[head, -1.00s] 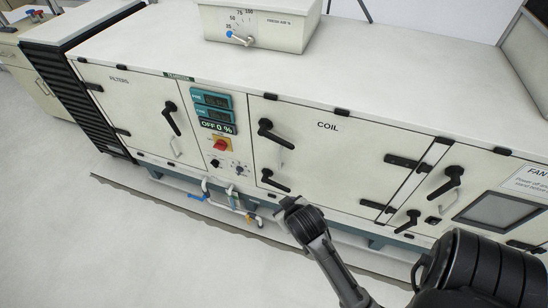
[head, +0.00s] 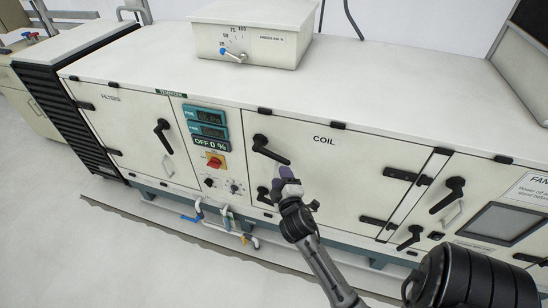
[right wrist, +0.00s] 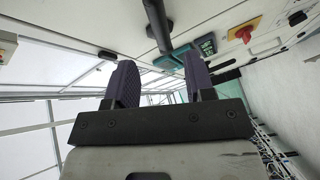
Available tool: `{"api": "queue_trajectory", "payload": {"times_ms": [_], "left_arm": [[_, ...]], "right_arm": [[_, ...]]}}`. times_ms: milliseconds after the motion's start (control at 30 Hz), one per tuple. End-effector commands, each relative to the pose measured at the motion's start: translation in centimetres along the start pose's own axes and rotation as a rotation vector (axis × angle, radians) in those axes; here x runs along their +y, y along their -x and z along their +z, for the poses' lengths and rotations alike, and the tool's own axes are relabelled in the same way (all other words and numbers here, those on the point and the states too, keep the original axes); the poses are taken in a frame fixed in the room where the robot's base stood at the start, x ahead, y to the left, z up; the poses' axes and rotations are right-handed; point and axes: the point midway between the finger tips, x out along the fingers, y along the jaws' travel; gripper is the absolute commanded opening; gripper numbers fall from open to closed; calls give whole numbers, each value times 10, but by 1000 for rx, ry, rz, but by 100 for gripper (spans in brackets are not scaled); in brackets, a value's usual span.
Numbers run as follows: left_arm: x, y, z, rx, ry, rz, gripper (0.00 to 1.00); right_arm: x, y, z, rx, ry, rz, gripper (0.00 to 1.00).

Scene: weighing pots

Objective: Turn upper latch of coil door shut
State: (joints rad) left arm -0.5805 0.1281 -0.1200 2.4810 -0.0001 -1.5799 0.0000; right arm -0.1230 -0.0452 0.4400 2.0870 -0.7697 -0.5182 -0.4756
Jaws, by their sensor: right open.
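The coil door (head: 335,165) is a cream panel marked COIL, lying closed against the cabinet front. Its upper latch (head: 270,150) is a black lever handle at the door's left edge, slanting down to the right. The lower latch (head: 263,195) is partly hidden by my right gripper. My right gripper (head: 287,176) is open, just below the upper latch's free end. In the right wrist view a black handle (right wrist: 158,25), which looks like the upper latch, lies ahead between my open fingers (right wrist: 160,65). I cannot tell whether they touch it. My left gripper is not in view.
A control panel (head: 208,140) with displays and a red-yellow switch (head: 215,161) is left of the door. The filters door (head: 125,130) is further left. Pipes with a blue valve (head: 191,217) run low in front. The floor before the cabinet is clear.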

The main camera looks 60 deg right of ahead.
Motion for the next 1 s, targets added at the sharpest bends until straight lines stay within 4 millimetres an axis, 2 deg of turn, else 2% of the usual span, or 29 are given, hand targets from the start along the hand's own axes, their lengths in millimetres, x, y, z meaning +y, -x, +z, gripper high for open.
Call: {"api": "queue_trajectory", "payload": {"times_ms": [33,200,500,700,1000], "left_arm": [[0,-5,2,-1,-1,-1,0],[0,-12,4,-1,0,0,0],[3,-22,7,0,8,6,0],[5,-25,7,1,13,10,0],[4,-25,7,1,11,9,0]], "right_arm": [[-1,-12,0,2,2,4,49],[-1,-43,1,0,1,3,49],[-2,-84,1,-1,-1,0,49],[-1,-96,1,-1,-2,-1,49],[0,-98,0,-1,-3,-1,49]]}}
